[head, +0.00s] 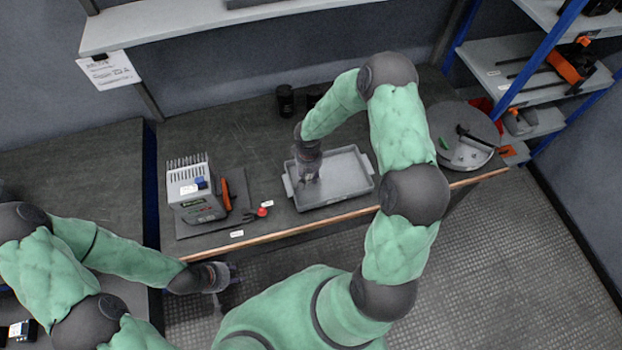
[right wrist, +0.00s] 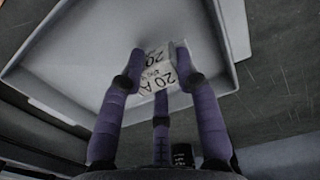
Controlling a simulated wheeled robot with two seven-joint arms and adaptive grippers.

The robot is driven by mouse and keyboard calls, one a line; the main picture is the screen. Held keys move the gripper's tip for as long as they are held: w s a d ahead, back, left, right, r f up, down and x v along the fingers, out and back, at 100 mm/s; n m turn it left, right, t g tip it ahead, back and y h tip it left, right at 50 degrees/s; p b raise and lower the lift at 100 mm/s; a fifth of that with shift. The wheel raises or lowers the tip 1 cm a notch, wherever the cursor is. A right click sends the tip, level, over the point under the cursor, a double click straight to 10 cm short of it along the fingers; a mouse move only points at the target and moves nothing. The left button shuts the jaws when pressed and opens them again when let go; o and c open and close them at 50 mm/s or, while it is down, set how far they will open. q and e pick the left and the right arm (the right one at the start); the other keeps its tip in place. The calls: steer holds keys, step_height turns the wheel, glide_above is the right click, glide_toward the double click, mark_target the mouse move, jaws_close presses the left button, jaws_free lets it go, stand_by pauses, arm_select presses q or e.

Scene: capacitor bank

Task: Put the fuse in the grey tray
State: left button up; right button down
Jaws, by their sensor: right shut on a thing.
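The grey tray (head: 345,178) lies on the workbench, a shallow tray with raised walls. My right gripper (head: 308,178) points down over the left part of the tray. In the right wrist view the fingers of my right gripper (right wrist: 158,75) are shut on the fuse (right wrist: 157,72), a pale block marked "20 A". The tray floor (right wrist: 90,50) shows behind the fuse. I cannot tell whether the fuse touches the floor. My left gripper (head: 232,276) is low in front of the bench edge, away from the tray; its fingers are too small to judge.
A grey device (head: 195,195) with fins stands on a mat left of the tray, with an orange-handled tool (head: 226,194) and a red-topped item (head: 262,212). A black cylinder (head: 285,99) stands behind. A round plate (head: 462,125) with tools is at the right.

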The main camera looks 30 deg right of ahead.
mark_target(311, 179)
steer(key=shift+d+f, duration=0.2)
steer(key=f, duration=0.3)
steer(key=shift+w+d+f+b, duration=0.15)
steer(key=shift+d+f+b, duration=0.05)
steer(key=shift+f+b, duration=0.2)
steer(key=shift+r, duration=0.15)
steer(key=c, duration=0.9)
jaws_free()
